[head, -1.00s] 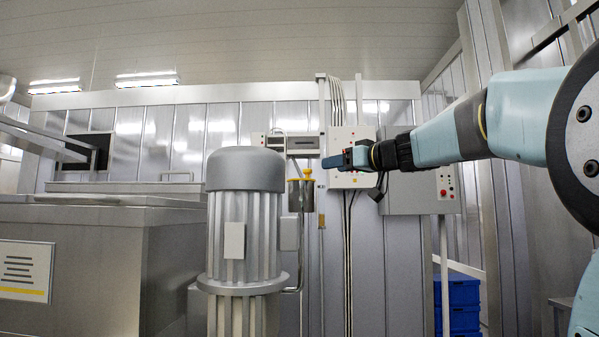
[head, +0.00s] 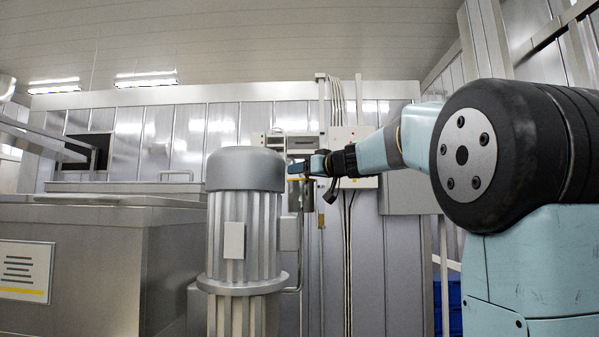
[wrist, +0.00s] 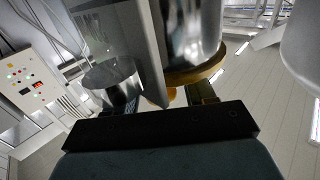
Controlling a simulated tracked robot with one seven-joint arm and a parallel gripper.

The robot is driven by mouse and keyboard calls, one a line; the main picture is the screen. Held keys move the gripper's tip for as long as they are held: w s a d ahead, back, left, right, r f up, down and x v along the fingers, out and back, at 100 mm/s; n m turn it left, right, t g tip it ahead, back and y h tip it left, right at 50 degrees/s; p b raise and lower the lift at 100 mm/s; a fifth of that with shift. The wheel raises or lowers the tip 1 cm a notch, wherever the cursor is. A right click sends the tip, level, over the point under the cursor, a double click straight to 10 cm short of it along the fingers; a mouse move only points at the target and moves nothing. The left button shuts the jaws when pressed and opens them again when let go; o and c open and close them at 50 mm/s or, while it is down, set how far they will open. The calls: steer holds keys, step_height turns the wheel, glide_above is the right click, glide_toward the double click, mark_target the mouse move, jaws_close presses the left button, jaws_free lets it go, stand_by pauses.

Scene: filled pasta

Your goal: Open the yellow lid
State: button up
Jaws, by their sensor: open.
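The yellow lid (wrist: 208,72) shows in the wrist view as a yellow rim on the end of a shiny metal cylinder (wrist: 195,30). A small yellow knob (wrist: 170,97) sticks out from it towards my gripper (wrist: 153,95). The jaws are open, with the knob between the fingers; I cannot tell whether either finger touches it. In the head view my gripper (head: 297,168) reaches left to the lid's place behind the grey motor. Only a sliver of yellow (head: 296,179) shows there; the rest of the lid is hidden.
A large ribbed grey motor (head: 245,215) stands left of my gripper in the head view. A control box with lit buttons (wrist: 30,80) is at the left of the wrist view. A big steel tank (head: 100,250) fills the left foreground.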

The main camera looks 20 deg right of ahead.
steer(key=shift+w, duration=0.15)
jaws_close()
stand_by(0.5)
